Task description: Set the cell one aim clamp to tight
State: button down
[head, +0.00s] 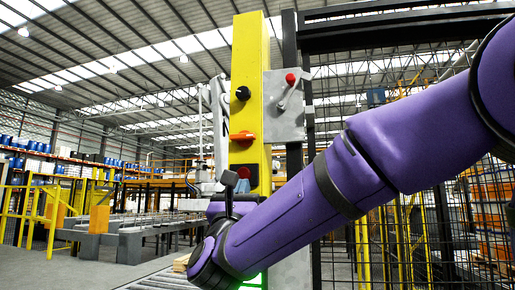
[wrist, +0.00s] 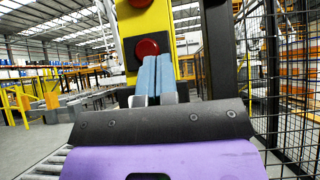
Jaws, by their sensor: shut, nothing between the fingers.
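A yellow post (head: 247,55) carries a black knob (head: 243,93) and an orange-red handle (head: 243,136) lying sideways. Beside it, a grey plate (head: 284,122) bears a lever with a red ball end (head: 290,79), its grey arm slanting down to the left. I cannot tell for certain which of these is the aim clamp. In the wrist view my gripper (wrist: 155,75) has its two blue fingers together, empty. They point at the post, just below a round red button (wrist: 147,47) on a black plate. In the head view my arm hides most of the gripper.
Black wire fencing (wrist: 290,90) stands close on the right. A roller conveyor (head: 160,280) runs low beneath the post. Grey conveyor blocks (head: 100,240) and yellow rails lie to the left. The floor at far left (head: 25,270) is clear.

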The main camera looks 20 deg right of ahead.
aim_at(255, 135)
dwell(0.3)
jog(key=x, duration=1)
jog(key=shift+r, duration=2.05)
